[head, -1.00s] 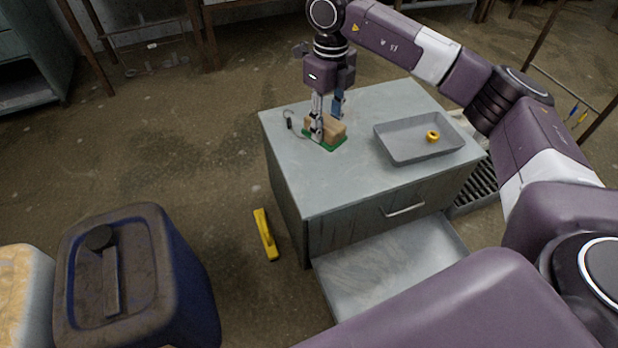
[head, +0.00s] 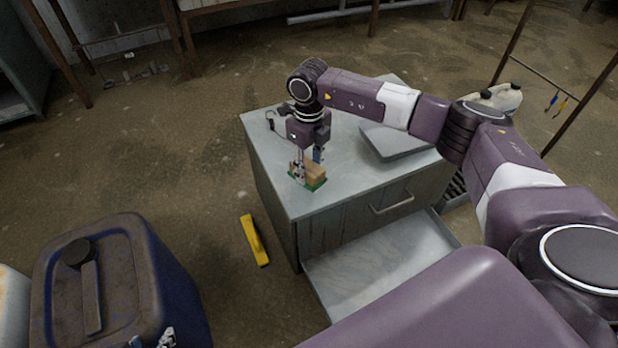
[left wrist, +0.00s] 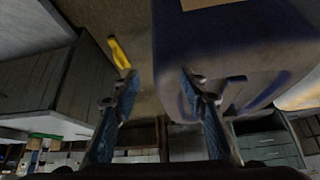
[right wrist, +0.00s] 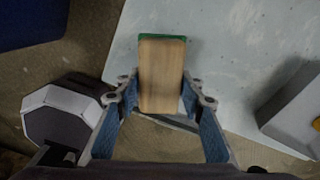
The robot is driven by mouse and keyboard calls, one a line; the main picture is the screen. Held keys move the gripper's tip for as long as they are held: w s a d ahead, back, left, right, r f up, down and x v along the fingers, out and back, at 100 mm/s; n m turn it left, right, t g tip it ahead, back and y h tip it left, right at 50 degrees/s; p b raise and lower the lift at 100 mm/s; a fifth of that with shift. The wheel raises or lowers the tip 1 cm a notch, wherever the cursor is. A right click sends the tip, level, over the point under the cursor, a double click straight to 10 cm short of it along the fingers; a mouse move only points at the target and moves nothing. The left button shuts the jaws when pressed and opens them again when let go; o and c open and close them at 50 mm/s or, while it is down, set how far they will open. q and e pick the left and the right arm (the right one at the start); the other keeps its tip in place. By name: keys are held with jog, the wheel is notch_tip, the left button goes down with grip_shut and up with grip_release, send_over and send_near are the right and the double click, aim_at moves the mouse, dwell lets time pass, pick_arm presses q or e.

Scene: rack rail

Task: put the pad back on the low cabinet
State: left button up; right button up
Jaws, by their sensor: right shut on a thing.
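The pad (head: 314,172) is a wooden block with a green underside. My right gripper (head: 309,160) is shut on its wooden part, green side down, over the near left part of the low cabinet's top (head: 345,190). I cannot tell whether the pad touches the top. The right wrist view shows the block (right wrist: 162,75) between the two fingertips, with the pale cabinet top (right wrist: 225,45) beyond. My left gripper (left wrist: 160,82) is open and empty beside the blue canister; its fingertips just show at the bottom of the head view.
A grey tray (head: 390,148) is on the cabinet, partly behind my right arm. A dark cable (head: 270,120) lies at the far left corner. An open drawer (head: 380,265) juts from the front.

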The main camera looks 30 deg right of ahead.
pick_arm(q)
jog(key=w, duration=0.1)
jog(key=w+d+r+t, duration=0.1)
jog(key=w+r+t, duration=0.1)
jog(key=w, duration=0.1)
jog(key=shift+d+r+h+b, duration=0.1)
jog(key=shift+d+h+b, duration=0.1)
jog(key=shift+h+b, duration=0.15)
pick_arm(e)
notch_tip(320, 180, down, 4)
jog(key=shift+r, duration=0.2)
pick_arm(q)
jog(key=shift+w+r, duration=0.1)
jog(key=shift+r, duration=0.05)
jog(key=shift+w+d+r, duration=0.1)
jog(key=shift+w+r, duration=0.05)
jog(key=shift+w, duration=0.05)
pick_arm(e)
jog(key=shift+f, duration=0.15)
pick_arm(q)
jog(key=shift+w+r+t, duration=0.1)
jog(key=shift+t, duration=0.2)
pick_arm(e)
jog(key=o, duration=1)
